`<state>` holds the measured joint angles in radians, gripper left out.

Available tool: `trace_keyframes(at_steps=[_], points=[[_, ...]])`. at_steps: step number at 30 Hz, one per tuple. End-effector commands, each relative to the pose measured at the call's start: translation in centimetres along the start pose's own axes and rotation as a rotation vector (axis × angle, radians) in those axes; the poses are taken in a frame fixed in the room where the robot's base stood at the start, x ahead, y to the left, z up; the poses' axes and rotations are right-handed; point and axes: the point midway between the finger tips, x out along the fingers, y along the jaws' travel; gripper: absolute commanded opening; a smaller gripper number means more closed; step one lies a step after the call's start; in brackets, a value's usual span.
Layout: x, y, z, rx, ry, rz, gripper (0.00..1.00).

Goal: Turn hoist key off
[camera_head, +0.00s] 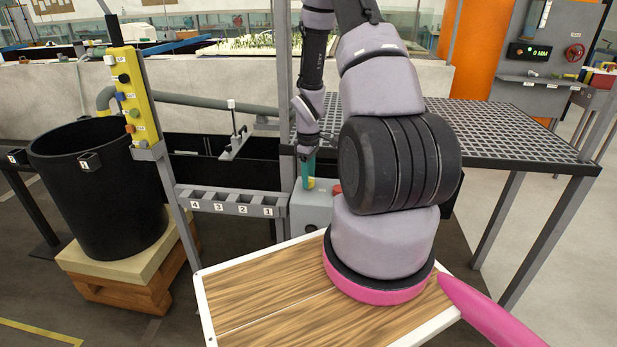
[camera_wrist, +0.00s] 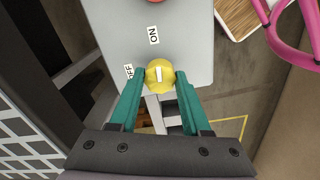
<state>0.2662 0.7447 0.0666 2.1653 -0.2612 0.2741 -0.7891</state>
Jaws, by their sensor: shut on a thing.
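The hoist key is a round yellow knob with a white line, on a grey control box. It shows in the wrist view (camera_wrist: 159,74) and as a small yellow spot in the head view (camera_head: 310,184). My gripper (camera_wrist: 160,80) has its green fingers on either side of the knob and is shut on it. The white line runs roughly toward the ON label (camera_wrist: 153,35). The OFF label (camera_wrist: 129,72) lies to the knob's left, partly covered by a finger. The box (camera_head: 308,209) stands behind my wooden-topped base in the head view.
A red button (camera_wrist: 155,1) is on the same box, beyond ON. A numbered grey rack (camera_head: 228,203) stands left of the box, and a grated platform (camera_head: 500,125) right of it. A yellow button pendant (camera_head: 133,97) and a black tub (camera_head: 95,190) are farther left.

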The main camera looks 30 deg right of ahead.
Motion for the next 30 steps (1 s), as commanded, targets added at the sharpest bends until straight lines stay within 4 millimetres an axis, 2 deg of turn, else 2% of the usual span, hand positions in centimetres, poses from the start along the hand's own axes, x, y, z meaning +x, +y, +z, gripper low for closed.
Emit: trace_keyframes(at_steps=[30], points=[[-0.06,0.03,-0.06,0.922,0.001,0.001,0.00]])
